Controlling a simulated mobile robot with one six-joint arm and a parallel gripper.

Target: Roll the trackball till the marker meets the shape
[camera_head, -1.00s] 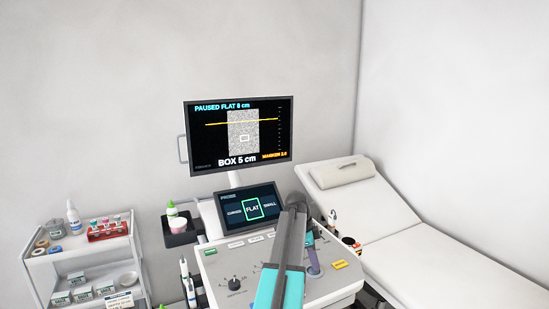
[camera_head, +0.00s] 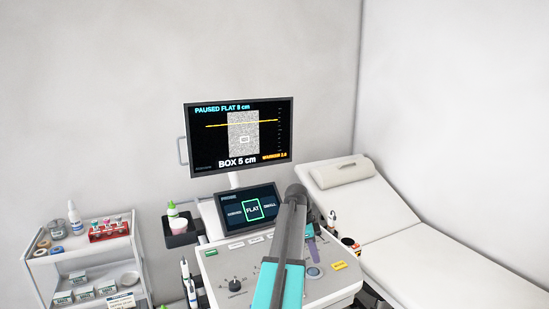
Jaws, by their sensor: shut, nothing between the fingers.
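The small white box outline (camera_head: 244,140) is clearly below the line. The orange marker readout looks like 2.0, in small type. On the console (camera_head: 335,292), a round grey ring with a ball (camera_head: 314,272), apparently the trackball, shows to the right of my arm. My gripper (camera_head: 311,234), a purplish part largely hidden behind my arm, appears shut and empty, beyond the trackball and apart from it.
A lower touch screen (camera_head: 233,216) shows FLAT outlined in green. The console has a knob (camera_head: 235,285) and a yellow label (camera_head: 339,266). A supply trolley (camera_head: 42,266) stands left, a cup holder (camera_head: 180,240) beside the console, and an exam couch (camera_head: 425,250) right.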

